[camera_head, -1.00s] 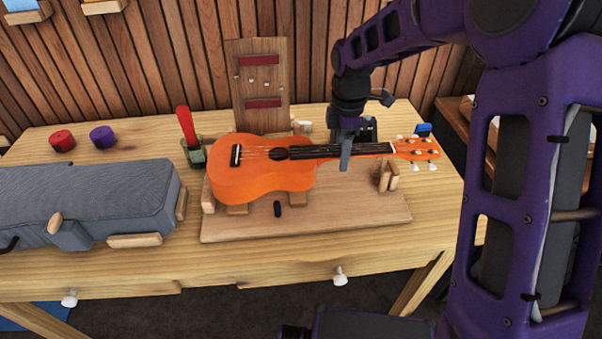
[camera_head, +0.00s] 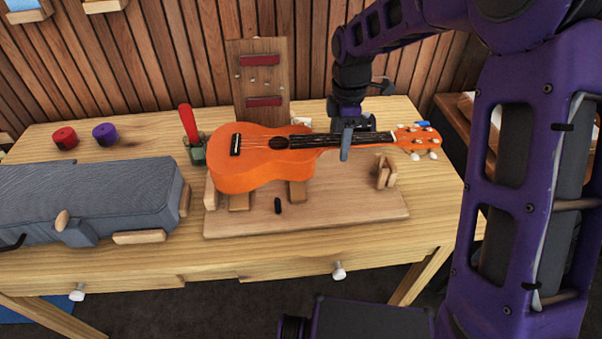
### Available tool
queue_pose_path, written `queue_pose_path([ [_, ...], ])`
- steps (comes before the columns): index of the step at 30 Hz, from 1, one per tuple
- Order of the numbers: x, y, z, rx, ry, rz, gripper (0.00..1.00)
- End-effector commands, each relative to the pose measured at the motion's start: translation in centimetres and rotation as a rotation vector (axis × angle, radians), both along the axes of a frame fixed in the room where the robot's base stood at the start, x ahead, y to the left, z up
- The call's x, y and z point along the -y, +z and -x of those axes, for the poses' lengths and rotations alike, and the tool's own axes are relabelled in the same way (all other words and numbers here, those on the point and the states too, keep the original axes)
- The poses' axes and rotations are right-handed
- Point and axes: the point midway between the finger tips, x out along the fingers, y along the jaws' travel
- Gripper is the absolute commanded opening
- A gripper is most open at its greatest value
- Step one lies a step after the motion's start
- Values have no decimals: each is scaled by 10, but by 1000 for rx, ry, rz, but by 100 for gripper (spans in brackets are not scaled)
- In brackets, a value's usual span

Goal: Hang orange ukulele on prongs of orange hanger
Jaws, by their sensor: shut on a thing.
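The orange ukulele (camera_head: 260,172) is held level above a wooden cradle board (camera_head: 330,212) on the table, its body to the left and its headstock (camera_head: 417,139) to the right. My gripper (camera_head: 346,142) is shut on the ukulele's dark neck, between the body and the headstock. The ukulele appears raised off the board's wooden supports, though its body hides parts of them. No orange hanger shows in this view.
A grey case (camera_head: 95,200) lies at the left. A red-handled tool in a holder (camera_head: 191,138), a red roll (camera_head: 65,138) and a purple roll (camera_head: 105,133) stand behind. An upright wooden panel (camera_head: 259,82) stands at the back.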

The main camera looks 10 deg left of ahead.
Motion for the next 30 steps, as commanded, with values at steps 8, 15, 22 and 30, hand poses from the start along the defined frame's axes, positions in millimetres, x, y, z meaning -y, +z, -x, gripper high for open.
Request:
queue_pose_path([
  [8, 0, 17, -1, 3, 0, -2, 0],
  [15, 0, 28, -1, 3, 0, -2, 0],
  [22, 0, 39, -1, 3, 0, -1, 0],
  [30, 0, 49, 0, 2, 0, 0, 0],
])
